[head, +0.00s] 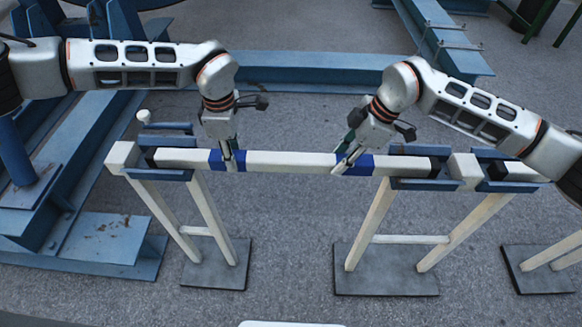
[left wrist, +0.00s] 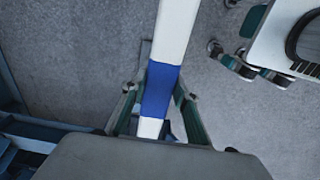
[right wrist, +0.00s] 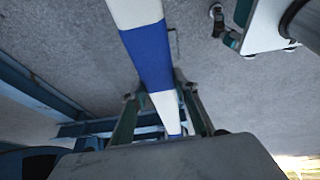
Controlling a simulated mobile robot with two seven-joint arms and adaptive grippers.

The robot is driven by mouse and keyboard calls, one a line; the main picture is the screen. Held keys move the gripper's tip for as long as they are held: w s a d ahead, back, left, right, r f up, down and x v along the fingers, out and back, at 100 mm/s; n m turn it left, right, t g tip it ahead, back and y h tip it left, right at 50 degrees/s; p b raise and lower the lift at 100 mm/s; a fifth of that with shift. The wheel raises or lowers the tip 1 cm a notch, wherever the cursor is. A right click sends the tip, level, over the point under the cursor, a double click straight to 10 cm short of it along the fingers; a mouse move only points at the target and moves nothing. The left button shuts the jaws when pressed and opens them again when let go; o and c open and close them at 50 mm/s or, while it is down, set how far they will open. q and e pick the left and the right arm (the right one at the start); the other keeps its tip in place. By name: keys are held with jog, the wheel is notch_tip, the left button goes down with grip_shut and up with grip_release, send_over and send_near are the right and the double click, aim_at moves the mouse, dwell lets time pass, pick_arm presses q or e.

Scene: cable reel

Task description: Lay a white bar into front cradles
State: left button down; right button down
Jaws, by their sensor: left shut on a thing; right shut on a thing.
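The white bar (head: 290,162) has two blue bands and black ends. It lies level across two stands, its ends between the blue plates of the left cradle (head: 158,174) and the right cradle (head: 415,184). I cannot tell whether it rests on the cradle bottoms. My left gripper (head: 232,162) is shut on the bar at the left blue band, which also shows in the left wrist view (left wrist: 160,90). My right gripper (head: 345,165) is shut on the bar beside the right blue band; that band shows in the right wrist view (right wrist: 148,55).
The stands have pale legs on dark base plates (head: 385,270). Another cradle (head: 510,186) with a black-ended piece (head: 518,172) stands at the right. A blue steel frame (head: 75,215) is at the left, and a blue beam (head: 310,68) lies behind. The floor between the stands is clear.

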pick_arm(q)
jog(key=shift+f, duration=0.2)
pick_arm(e)
jog(key=shift+f, duration=0.15)
pick_arm(q)
jog(key=c, duration=1.6)
grip_release()
pick_arm(e)
jog(key=c, duration=1.6)
grip_release()
jog(key=shift+d+r, duration=0.2)
jog(key=shift+r, duration=0.25)
pick_arm(q)
notch_tip(320, 180, up, 12)
jog(key=shift+r, duration=0.1)
pick_arm(e)
jog(key=v, duration=1.1)
pick_arm(q)
jog(key=shift+s, duration=0.1)
pick_arm(e)
jog(key=shift+s, duration=0.1)
